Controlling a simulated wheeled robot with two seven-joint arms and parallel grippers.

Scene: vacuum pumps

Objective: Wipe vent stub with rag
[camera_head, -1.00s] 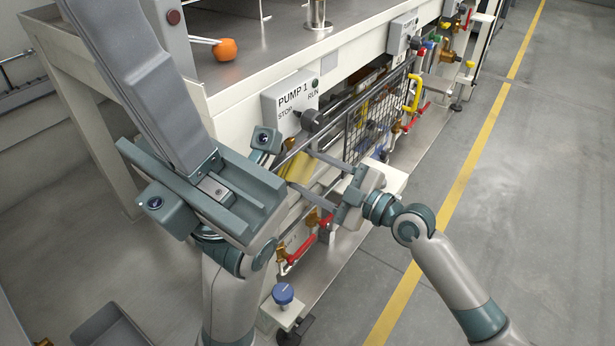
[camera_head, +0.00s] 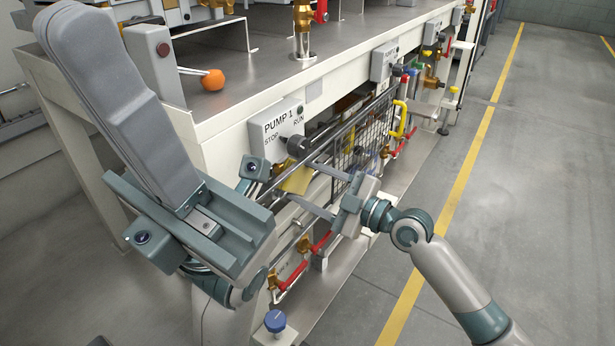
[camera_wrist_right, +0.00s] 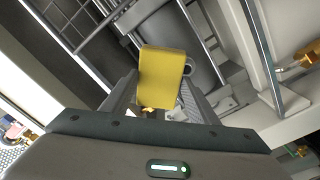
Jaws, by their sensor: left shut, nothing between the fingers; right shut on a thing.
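My right gripper (camera_head: 300,185) is shut on a yellow rag (camera_head: 294,180) in front of the pump bench, beside the rails and mesh guard below the PUMP 1 box. In the right wrist view the rag (camera_wrist_right: 162,77) stands upright between the fingers. A grey round pipe end (camera_wrist_right: 188,70) shows just behind the rag's right edge; I cannot tell whether they touch or whether this is the vent stub. My left gripper (camera_head: 75,20) is shut and empty, raised close to the head camera at the left.
The PUMP 1 box (camera_head: 277,130) is on the bench front. A mesh guard (camera_head: 362,140), red-handled valves (camera_head: 320,243) and a yellow handle (camera_head: 400,118) line the lower front. An orange knob (camera_head: 213,80) sits on the bench top. The floor (camera_head: 520,200) at right is clear.

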